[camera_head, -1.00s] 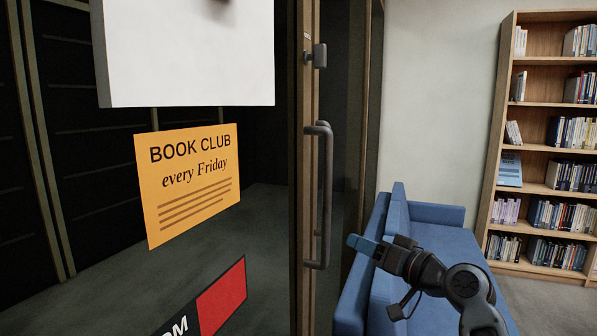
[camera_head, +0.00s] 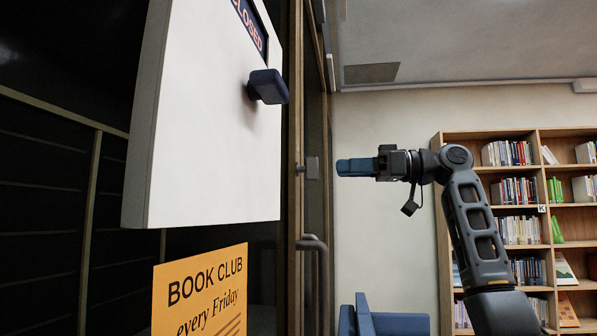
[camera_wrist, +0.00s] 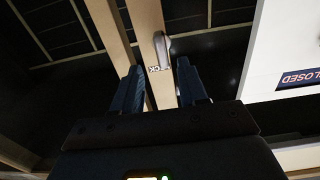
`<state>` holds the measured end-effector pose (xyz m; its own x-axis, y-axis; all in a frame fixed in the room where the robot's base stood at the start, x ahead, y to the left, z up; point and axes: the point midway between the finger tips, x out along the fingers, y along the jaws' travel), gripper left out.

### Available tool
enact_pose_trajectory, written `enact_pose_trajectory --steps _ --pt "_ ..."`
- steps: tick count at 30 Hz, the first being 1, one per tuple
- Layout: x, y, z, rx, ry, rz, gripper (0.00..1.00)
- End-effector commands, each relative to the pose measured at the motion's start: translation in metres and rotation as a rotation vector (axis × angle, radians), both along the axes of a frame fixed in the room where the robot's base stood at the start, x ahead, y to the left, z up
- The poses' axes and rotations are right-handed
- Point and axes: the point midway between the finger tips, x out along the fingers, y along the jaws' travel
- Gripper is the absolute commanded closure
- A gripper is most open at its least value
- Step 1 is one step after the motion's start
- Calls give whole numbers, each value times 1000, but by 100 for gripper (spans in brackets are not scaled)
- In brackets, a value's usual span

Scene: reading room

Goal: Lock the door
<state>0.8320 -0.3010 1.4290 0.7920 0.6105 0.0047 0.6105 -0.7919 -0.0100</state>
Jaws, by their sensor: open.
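The door's wooden stile (camera_head: 297,120) stands at the centre of the head view. On it is a small dark metal lock turn (camera_head: 312,168), above a long dark pull handle (camera_head: 316,268). My gripper (camera_head: 343,167) is just right of the lock turn at about its height, apart from it as far as I can tell. My gripper's two fingers (camera_wrist: 158,78) are spread and empty.
A white board (camera_head: 215,130) with a dark knob (camera_head: 268,87) and a "CLOSED" panel (camera_head: 252,26) is left of the stile. An orange Book Club notice (camera_head: 205,290) is below. A blue sofa (camera_head: 385,322) and a bookcase (camera_head: 520,136) stand right.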

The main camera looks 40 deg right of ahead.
Motion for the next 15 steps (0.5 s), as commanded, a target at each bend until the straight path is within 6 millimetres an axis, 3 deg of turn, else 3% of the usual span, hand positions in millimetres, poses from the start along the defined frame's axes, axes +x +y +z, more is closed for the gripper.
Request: enact_pose_trajectory --steps 5,15 --pt "3 6 6 -13 0 9 57" --pt "43 36 7 -12 -1 8 57"
